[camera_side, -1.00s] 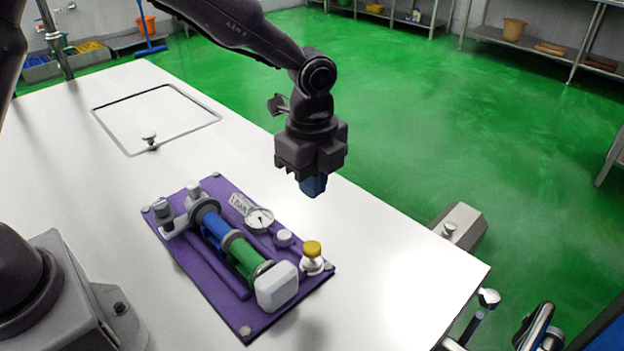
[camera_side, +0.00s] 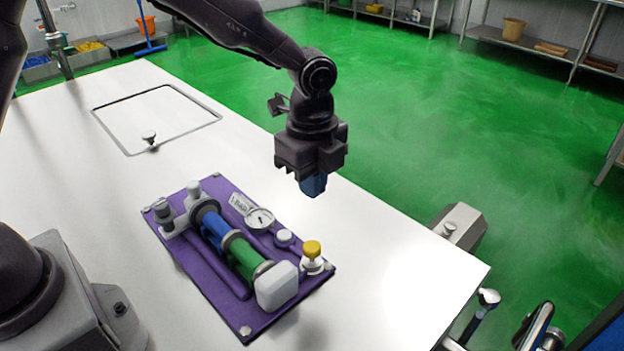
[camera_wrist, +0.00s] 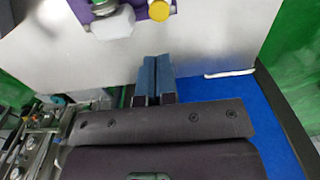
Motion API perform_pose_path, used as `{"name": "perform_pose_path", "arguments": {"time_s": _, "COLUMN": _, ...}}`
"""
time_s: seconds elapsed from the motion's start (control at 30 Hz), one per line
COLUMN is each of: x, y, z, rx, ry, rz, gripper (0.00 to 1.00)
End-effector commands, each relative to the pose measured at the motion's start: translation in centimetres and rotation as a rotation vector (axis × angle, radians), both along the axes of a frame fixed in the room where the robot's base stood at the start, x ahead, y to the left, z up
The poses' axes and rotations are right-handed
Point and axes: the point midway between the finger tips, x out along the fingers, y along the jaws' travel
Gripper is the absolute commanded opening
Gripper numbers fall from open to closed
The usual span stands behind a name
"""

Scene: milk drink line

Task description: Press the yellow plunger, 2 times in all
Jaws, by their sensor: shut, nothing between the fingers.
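The yellow plunger (camera_side: 312,249) is a round yellow cap on a pale base at the right corner of the purple plate (camera_side: 205,284). It also shows at the top of the wrist view (camera_wrist: 158,10). My gripper (camera_side: 313,186) hangs in the air above the table, over the plunger and apart from it. Its blue fingers are together with nothing between them, and they show in the wrist view (camera_wrist: 154,72) pointing toward the plate. Nothing hides the plunger's top in the side view.
On the purple plate, a blue and green cylinder (camera_side: 241,252) with a white end block (camera_side: 277,287), a gauge (camera_side: 260,219) and a white knob (camera_side: 284,237) stand beside the plunger. The white table (camera_side: 390,285) is bare right of the plate, up to its edge.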

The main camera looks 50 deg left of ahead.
Motion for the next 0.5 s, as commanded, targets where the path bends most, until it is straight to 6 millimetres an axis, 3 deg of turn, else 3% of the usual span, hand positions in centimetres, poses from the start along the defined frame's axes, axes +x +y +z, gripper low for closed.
{"name": "perform_pose_path", "arguments": {"time_s": 0.5, "x": 0.15, "y": 0.33, "z": 0.26, "rx": -0.001, "ry": -0.006, "rz": 0.008, "gripper": 0.00}}
